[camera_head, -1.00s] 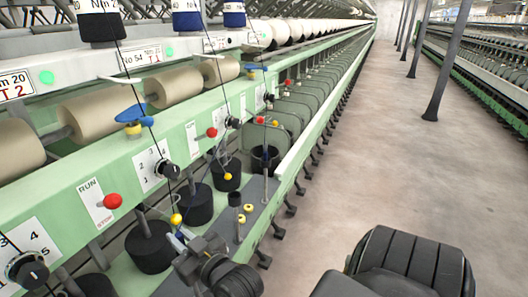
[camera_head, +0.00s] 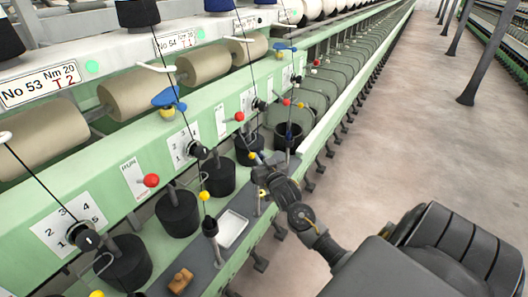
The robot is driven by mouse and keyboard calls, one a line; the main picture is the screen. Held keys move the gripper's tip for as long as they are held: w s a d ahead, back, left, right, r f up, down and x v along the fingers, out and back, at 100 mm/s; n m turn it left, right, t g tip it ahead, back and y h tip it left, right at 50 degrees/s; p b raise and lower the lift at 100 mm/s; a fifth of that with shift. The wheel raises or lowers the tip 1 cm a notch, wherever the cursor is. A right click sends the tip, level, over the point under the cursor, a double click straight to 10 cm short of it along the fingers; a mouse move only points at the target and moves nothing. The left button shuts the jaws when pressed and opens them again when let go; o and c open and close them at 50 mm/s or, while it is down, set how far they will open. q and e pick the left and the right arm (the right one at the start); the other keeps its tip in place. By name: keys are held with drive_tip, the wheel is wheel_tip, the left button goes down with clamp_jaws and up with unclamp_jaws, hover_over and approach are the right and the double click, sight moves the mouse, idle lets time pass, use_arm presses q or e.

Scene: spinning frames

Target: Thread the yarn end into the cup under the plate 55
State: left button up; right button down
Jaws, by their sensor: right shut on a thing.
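My right gripper (camera_head: 257,161) reaches in from the lower right. The small size hides the exact grip. The gripper is beside the black cups (camera_head: 249,148) along the green machine. A further open dark cup (camera_head: 287,136) stands just behind and right of it. The third number plate (camera_head: 245,22) is too small to read; the nearer ones read No 54 (camera_head: 175,42) and No 53 (camera_head: 40,86). My left gripper is not in view.
Nearer black cups (camera_head: 177,214) line the green frame, with dark yarns hanging past them. A white tray (camera_head: 232,229), a small peg cup (camera_head: 210,228) and a brown block (camera_head: 181,280) are on the grey ledge. Red levers (camera_head: 151,180) stick out. The floor aisle (camera_head: 400,140) is clear.

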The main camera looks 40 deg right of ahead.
drive_tip(key=shift+w+d+r, duration=0.15)
drive_tip(key=shift+d, duration=0.75)
drive_tip(key=shift+a, duration=0.1)
drive_tip(key=shift+w+a, duration=0.1)
drive_tip(key=shift+a, duration=0.7)
drive_tip(key=shift+a+f+b, duration=0.2)
drive_tip(key=shift+a+b, duration=0.2)
drive_tip(key=shift+a, duration=0.45)
wheel_tip(320, 180, down, 2)
drive_tip(key=shift+f+b, duration=0.1)
drive_tip(key=shift+b, duration=0.5)
drive_tip(key=shift+d+f, duration=0.15)
drive_tip(key=shift+f, duration=0.4)
